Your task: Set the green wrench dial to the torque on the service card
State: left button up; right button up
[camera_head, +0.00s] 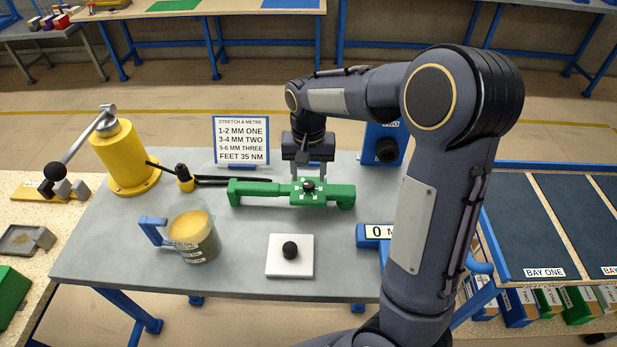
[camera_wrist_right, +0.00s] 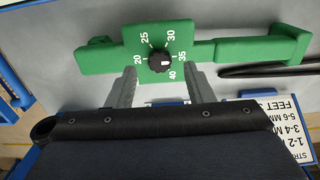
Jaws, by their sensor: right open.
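The green wrench (camera_head: 255,188) lies on the grey bench. Its black dial (camera_wrist_right: 159,61) sits on the green body, with white numbers 20, 25, 30, 35 and 40 around it. The white mark on the dial faces right, roughly toward 35; its exact setting is hard to tell. The service card (camera_head: 241,140) stands behind the wrench and reads "FEET 35 NM" on its bottom line. My right gripper (camera_wrist_right: 160,72) is open, its fingers on either side of the dial, with visible gaps to it. The left gripper is not in view.
A yellow lever device (camera_head: 125,158) and a mug-like jug (camera_head: 194,238) stand at left. A white plate with a black knob (camera_head: 290,256) lies in front. A blue box (camera_head: 384,158) stands behind my right arm, and a blue block marked 0 (camera_head: 372,232) sits beside it.

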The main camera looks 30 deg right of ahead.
aim_at(310, 186)
notch_tip(310, 186, up, 5)
jog(key=shift+f, duration=0.1)
jog(key=shift+r, duration=0.2)
dwell(0.4)
jog(key=shift+s+r, duration=0.2)
jog(key=shift+s, duration=0.2)
jog(key=s+a+n+t+y, duration=0.2)
jog(key=s+a, duration=0.1)
jog(key=s, duration=0.7)
jog(key=s+a+n+t+y, duration=0.1)
jog(key=s+a+n+t, duration=0.1)
jog(key=s, duration=0.9)
jog(key=shift+s+a+r+n+t+y, duration=0.3)
jog(key=shift+a+n+t+y, duration=0.1)
jog(key=shift+a+t, duration=0.5)
